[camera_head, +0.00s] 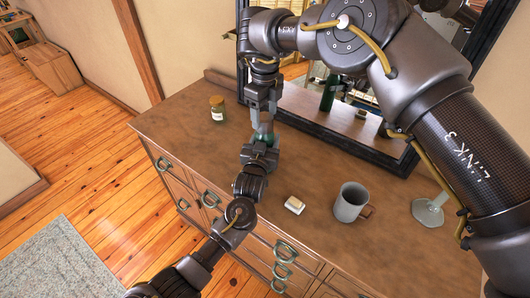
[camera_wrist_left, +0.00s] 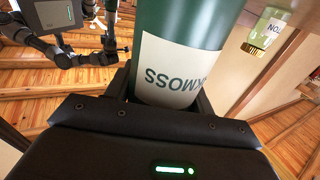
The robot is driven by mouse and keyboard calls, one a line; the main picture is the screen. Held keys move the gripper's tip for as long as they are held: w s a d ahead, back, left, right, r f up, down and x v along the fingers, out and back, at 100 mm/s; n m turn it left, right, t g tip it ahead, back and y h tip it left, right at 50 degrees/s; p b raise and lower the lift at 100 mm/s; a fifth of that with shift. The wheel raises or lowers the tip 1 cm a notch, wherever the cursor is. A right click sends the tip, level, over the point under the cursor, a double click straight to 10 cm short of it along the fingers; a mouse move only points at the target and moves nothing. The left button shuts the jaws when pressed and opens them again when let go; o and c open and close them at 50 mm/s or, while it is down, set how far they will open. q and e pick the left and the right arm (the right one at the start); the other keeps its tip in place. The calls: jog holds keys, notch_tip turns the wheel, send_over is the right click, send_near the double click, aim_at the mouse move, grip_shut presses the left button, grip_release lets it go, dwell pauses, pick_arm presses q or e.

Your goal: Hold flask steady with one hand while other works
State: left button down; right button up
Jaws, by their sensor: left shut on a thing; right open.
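A green flask (camera_head: 264,133) with a pale label stands upright on the dresser, in front of the mirror. It fills the middle of the left wrist view (camera_wrist_left: 185,30), where its label reads "KMOSS" upside down. My left gripper (camera_head: 260,150) is shut around the flask's lower body. My right gripper (camera_head: 263,112) comes down from above at the flask's upper end. Its jaws are open. The flask's top is hidden by the right gripper in the head view, so I cannot tell whether they touch.
The brown dresser top (camera_head: 180,140) carries a small labelled jar (camera_head: 217,109) to the left, a small white block (camera_head: 294,205), a grey mug (camera_head: 350,203) and a glass (camera_head: 429,209) to the right. A dark-framed mirror (camera_head: 350,148) stands behind. The left part of the top is mostly clear.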

aim_at(269, 139)
jog(key=shift+f, duration=1.45)
jog(key=c, duration=1)
jog(key=m, duration=1.4)
jog(key=shift+m, duration=0.4)
jog(key=m, duration=0.4)
jog(key=o, duration=1.2)
jog(key=shift+c, duration=0.2)
